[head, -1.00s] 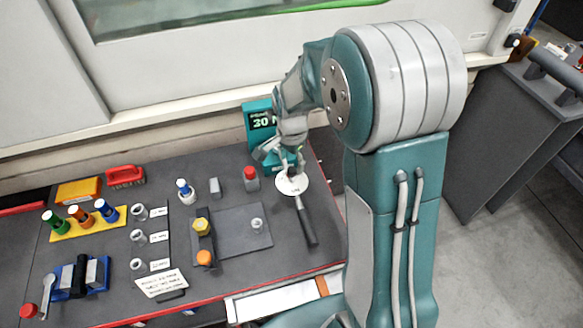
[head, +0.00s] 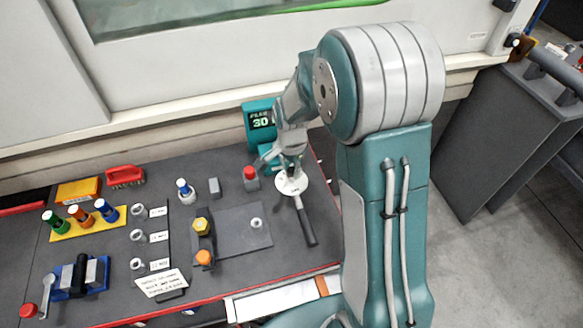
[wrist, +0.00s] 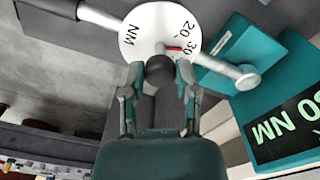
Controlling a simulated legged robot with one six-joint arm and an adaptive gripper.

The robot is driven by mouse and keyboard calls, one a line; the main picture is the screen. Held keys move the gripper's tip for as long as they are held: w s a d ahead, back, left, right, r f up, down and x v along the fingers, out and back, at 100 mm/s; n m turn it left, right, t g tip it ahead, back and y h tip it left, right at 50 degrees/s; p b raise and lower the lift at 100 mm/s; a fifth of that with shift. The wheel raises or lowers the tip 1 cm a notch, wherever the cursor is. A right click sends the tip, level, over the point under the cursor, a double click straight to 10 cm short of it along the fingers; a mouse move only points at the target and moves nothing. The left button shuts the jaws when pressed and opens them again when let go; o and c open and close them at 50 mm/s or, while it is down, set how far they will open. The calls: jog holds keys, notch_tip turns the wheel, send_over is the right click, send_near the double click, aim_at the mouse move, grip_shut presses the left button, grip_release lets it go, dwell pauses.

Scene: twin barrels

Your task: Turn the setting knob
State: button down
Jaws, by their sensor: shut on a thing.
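The setting knob (wrist: 159,70) is a dark round knob in front of the white dial (wrist: 143,35), which carries 20, 30, NM and a red mark. The dial also shows in the head view (head: 291,184), on a tool with a dark handle (head: 306,227). My gripper (wrist: 160,82) has a finger on each side of the knob and is shut on it. In the head view my gripper (head: 288,170) is over the dial and hides the knob. A teal display box (head: 262,122) stands behind, reading 30; its screen (wrist: 283,130) shows 30 NM in the wrist view.
A red-capped piece (head: 250,176) stands close left of my gripper. Several sockets and bottles, a grey plate (head: 230,237) and a label card (head: 161,283) are farther left on the dark table. The machine's pale wall (head: 200,75) rises behind the table.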

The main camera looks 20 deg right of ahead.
jog(key=n, duration=0.4)
jog(key=shift+n, duration=1.9)
jog(key=shift+w, duration=0.1)
jog(key=shift+c, duration=1.9)
grip_release()
